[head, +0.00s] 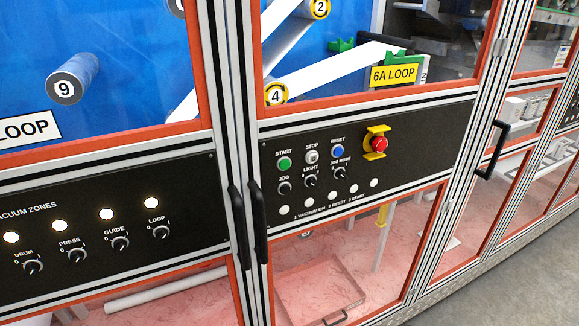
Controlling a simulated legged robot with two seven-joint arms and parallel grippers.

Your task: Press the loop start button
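The green start button (284,163) sits on the right black control panel (430,135), under the label START. To its right are a grey stop button (312,157), a blue reset button (338,152) and a red emergency stop (379,144) in a yellow guard. Below the start button is a JOG knob (284,187). A yellow "6A LOOP" sign (394,75) hangs in the window above this panel. Neither of my grippers is in view, and nothing touches the start button.
A left panel (100,240) carries vacuum zone knobs and lit white lamps. Black door handles (258,208) stand out between the panels, and another handle (493,149) is at the right. Orange-framed windows lie above and below. Grey floor (520,265) is clear at lower right.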

